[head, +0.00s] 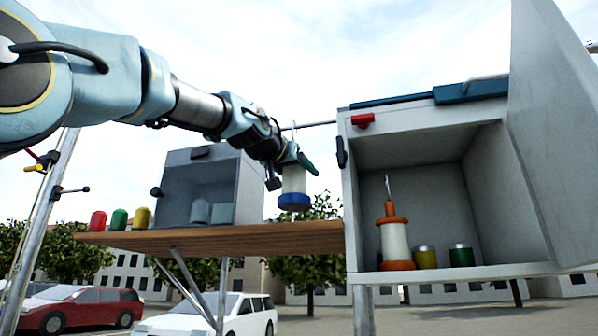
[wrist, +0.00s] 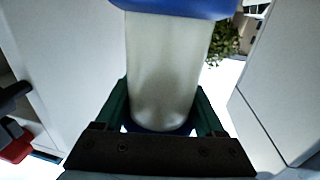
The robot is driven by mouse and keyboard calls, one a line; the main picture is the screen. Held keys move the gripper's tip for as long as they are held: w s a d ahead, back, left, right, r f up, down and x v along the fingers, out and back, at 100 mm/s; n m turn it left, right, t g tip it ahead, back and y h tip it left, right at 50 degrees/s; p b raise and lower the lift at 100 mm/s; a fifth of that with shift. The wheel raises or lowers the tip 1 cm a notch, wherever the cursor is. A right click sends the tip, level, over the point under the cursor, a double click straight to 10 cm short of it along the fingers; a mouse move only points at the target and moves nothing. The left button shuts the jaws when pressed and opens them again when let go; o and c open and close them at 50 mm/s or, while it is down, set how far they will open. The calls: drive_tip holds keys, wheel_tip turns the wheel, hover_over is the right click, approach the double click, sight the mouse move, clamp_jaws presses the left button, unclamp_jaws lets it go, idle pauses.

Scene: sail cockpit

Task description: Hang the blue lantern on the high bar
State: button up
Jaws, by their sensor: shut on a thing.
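The blue lantern (head: 294,183) has a white body, a blue base and a thin wire hook on top. It hangs upright in my gripper (head: 291,168), which is shut on it near its upper part. In the wrist view the green fingers flank the lantern's white body (wrist: 163,65). The high bar (head: 318,124) is a thin grey rod reaching left from the top of the open white cabinet (head: 349,225). The lantern's hook overlaps the bar's left end in the head view. I cannot tell whether the hook touches the bar or is over it.
An orange-and-white lantern (head: 395,240) stands in the cabinet beside a yellow can (head: 426,257) and a green can (head: 461,256). The cabinet's open door (head: 560,130) is on the right. A wooden table (head: 240,238) holds a grey cabinet (head: 250,190) and several coloured cans.

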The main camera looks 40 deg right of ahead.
drive_tip(key=shift+f, duration=0.1)
drive_tip(key=o, duration=1.6)
drive_tip(key=shift+a, duration=0.1)
drive_tip(key=b+v, duration=0.5)
drive_tip(key=v, duration=0.5)
drive_tip(key=shift+s+a+b, duration=0.15)
drive_tip(key=shift+a+b, duration=0.2)
